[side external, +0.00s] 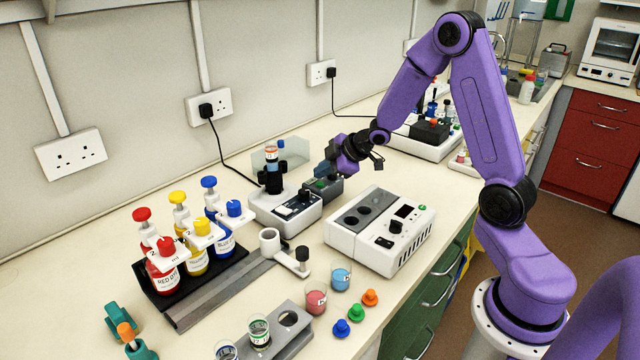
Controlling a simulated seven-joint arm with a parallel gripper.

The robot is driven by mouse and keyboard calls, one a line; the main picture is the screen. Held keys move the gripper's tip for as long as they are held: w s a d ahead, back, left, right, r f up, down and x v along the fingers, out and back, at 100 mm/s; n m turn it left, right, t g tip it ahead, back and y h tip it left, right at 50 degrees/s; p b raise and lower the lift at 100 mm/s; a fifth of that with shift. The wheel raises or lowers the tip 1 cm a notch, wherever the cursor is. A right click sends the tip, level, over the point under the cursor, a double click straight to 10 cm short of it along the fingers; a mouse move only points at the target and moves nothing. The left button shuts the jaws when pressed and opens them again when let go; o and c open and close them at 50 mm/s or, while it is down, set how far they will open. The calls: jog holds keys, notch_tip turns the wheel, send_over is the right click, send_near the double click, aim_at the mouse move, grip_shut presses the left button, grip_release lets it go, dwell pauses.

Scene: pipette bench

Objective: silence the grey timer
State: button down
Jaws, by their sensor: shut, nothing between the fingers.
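A small dark grey box (333,192) with a green button on top sits on the bench behind the white block heater; it looks like the grey timer. My gripper (322,172) is shut and empty, pointing down from the purple wrist with its fingertips at or just above this box. I cannot tell whether the tips touch the button. The fingers and wrist hide part of the box, and no display on it can be made out.
A white device with a vial in it (285,210) stands close left of the box. The white block heater (365,245) is in front. Bottles with coloured caps (195,250) stand on a rack at left. A stirrer-like unit (430,135) is behind my wrist.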

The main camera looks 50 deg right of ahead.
aim_at(323, 185)
jog(key=shift+f, duration=0.15)
dwell(0.6)
jog(key=shift+f, duration=0.3)
jog(key=shift+f, duration=0.4)
dwell(0.7)
dwell(0.3)
jog(key=shift+r, duration=0.85)
jog(key=shift+r, duration=0.1)
jog(key=shift+r, duration=2.45)
jog(key=shift+a, duration=0.1)
